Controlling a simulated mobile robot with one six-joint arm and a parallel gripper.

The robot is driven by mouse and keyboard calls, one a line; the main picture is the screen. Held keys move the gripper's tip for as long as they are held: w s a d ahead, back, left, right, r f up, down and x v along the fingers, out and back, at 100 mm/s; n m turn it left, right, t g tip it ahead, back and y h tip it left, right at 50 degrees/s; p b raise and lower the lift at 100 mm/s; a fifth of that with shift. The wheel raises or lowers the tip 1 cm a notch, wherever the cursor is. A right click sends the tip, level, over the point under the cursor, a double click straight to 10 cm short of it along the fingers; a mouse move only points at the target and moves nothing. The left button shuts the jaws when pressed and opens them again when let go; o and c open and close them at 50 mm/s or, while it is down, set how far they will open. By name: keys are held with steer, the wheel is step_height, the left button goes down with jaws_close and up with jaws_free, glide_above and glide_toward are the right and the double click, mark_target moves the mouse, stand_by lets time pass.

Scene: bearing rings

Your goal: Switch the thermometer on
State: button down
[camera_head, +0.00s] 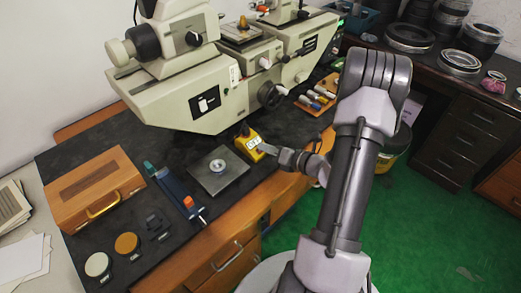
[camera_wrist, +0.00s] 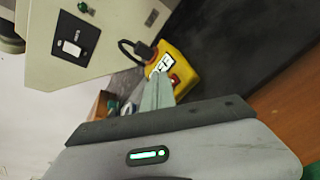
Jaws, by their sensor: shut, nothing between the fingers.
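The thermometer is a small yellow box (camera_head: 247,141) with a white panel with dark marks on top, on the dark bench top below the big beige machine. It also shows in the wrist view (camera_wrist: 184,72), with a dark plug and cable at its far end and a red spot on its face. The marks are too small to read. My gripper (camera_head: 267,148) is shut and empty, its fingertips right at the near side of the yellow box. In the wrist view the shut fingers (camera_wrist: 160,78) overlap the box beside the red spot. I cannot tell whether they touch it.
A metal ring (camera_head: 219,165) lies on a grey plate (camera_head: 232,178) left of the thermometer. Further left are a blue tool with an orange knob (camera_head: 188,201), a wooden case (camera_head: 121,175) and several small discs. The beige machine (camera_head: 180,92) stands close behind.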

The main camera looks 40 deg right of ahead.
steer(key=shift+w+f, duration=0.1)
steer(key=shift+f, duration=0.15)
steer(key=shift+f, duration=0.1)
stand_by(0.3)
steer(key=shift+s+r+p, duration=0.2)
steer(key=shift+r+p, duration=0.15)
steer(key=shift+r, duration=0.15)
steer(key=shift+r, duration=0.15)
steer(key=s+r+p, duration=0.1)
steer(key=r+p, duration=0.2)
steer(key=s+r+p, duration=0.1)
steer(key=r, duration=0.1)
steer(key=shift+s+d+p, duration=0.1)
steer(key=shift+s+p, duration=0.2)
steer(key=shift+s, duration=0.05)
